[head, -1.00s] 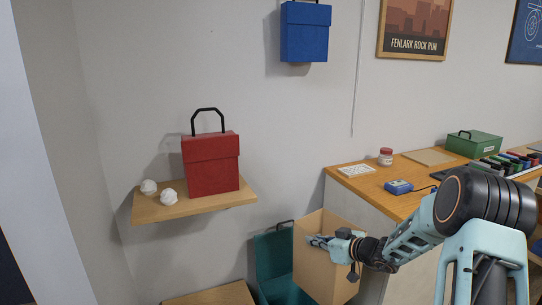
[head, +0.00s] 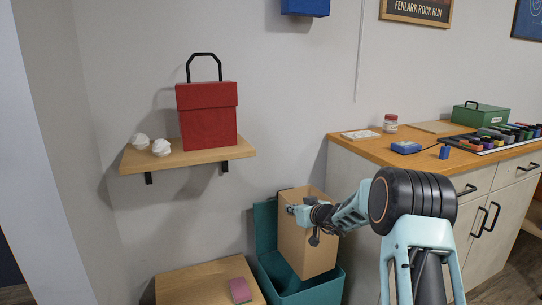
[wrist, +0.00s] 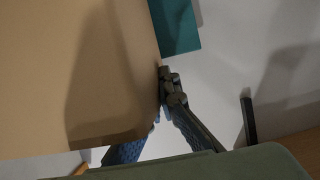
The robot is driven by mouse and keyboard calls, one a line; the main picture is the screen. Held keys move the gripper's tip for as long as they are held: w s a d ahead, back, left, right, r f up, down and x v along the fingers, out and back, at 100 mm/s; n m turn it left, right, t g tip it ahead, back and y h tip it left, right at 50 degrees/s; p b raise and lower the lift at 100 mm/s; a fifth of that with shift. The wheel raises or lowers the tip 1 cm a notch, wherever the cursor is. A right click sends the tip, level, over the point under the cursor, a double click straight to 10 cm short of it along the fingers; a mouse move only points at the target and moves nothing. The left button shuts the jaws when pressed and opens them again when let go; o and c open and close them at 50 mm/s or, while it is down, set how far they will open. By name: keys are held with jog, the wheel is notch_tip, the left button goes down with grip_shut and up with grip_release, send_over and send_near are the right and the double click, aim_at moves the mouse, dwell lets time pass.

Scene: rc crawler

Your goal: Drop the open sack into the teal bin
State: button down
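The open sack (head: 308,248), a tan upright paper bag, is held in front of the raised back lid of the teal bin (head: 265,230). Its lower end overlaps the bin's mouth in the head view; I cannot tell how deep it reaches. My gripper (head: 297,211) is at the sack's upper left part, seemingly shut on its wall. A teal piece of the bin (wrist: 176,25) shows at the top there.
A low wooden surface (head: 200,280) with a pink block (head: 240,290) stands left of the bin. Above it is a wall shelf (head: 185,158) with a red box (head: 208,115) and white crumpled balls (head: 150,145). A wooden-topped counter (head: 355,145) stands to the right.

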jog(key=shift+f+b, duration=0.3)
jog(key=shift+f, duration=2.65)
jog(key=c, duration=2.1)
grip_release()
jog(key=v, duration=1.2)
jog(key=shift+a+r, duration=0.1)
